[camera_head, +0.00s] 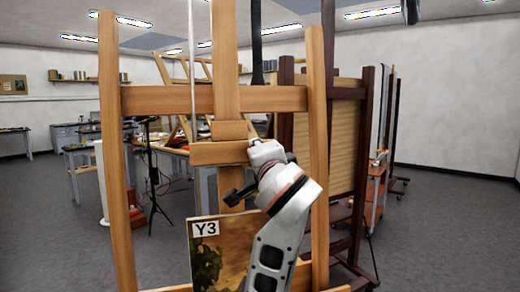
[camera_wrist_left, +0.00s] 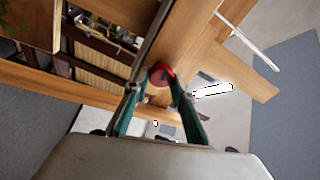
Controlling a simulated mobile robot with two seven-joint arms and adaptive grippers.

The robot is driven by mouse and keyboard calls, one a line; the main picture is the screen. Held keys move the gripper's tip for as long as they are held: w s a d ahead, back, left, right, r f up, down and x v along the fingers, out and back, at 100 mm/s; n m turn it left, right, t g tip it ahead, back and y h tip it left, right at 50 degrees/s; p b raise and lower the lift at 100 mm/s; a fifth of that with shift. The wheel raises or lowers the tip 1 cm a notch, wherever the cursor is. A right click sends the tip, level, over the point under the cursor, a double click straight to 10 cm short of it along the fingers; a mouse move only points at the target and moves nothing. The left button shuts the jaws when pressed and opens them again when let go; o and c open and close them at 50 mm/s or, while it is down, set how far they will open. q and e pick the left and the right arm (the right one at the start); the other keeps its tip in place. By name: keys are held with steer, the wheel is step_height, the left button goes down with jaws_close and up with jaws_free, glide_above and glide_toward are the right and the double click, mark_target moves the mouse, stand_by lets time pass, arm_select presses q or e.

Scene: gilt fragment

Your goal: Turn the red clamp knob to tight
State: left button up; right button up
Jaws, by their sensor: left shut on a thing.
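The red clamp knob (camera_wrist_left: 160,74) shows in the left wrist view, on the wooden mast of an easel (camera_head: 225,58). My left gripper (camera_wrist_left: 161,80) has its two green fingers closed on either side of the knob, with the tips touching it. In the head view the dark left gripper (camera_head: 234,195) is at the easel's mast, below the short wooden block (camera_head: 219,153). The knob itself is hidden there behind the gripper and wrist. I cannot read how tight the knob is. My right gripper is in neither view.
A painting labelled Y3 (camera_head: 206,262) stands on the easel just below my left gripper. The easel's uprights (camera_head: 318,135) flank my arm. A dark-framed rack (camera_head: 334,135) stands close behind on the right. Tables (camera_head: 80,150) and a black tripod (camera_head: 152,175) are behind left.

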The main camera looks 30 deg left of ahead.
arm_select(q)
steer(key=m+h, duration=0.1)
steer(key=m, duration=0.5)
steer(key=m+g+h, duration=0.1)
steer(key=m, duration=0.6)
steer(key=m+g+h, duration=0.1)
steer(key=m, duration=0.5)
steer(key=shift+s+a+r+m, duration=0.3)
steer(key=shift+s+a, duration=0.05)
stand_by(0.3)
steer(key=o, duration=1.1)
steer(key=shift+d, duration=0.1)
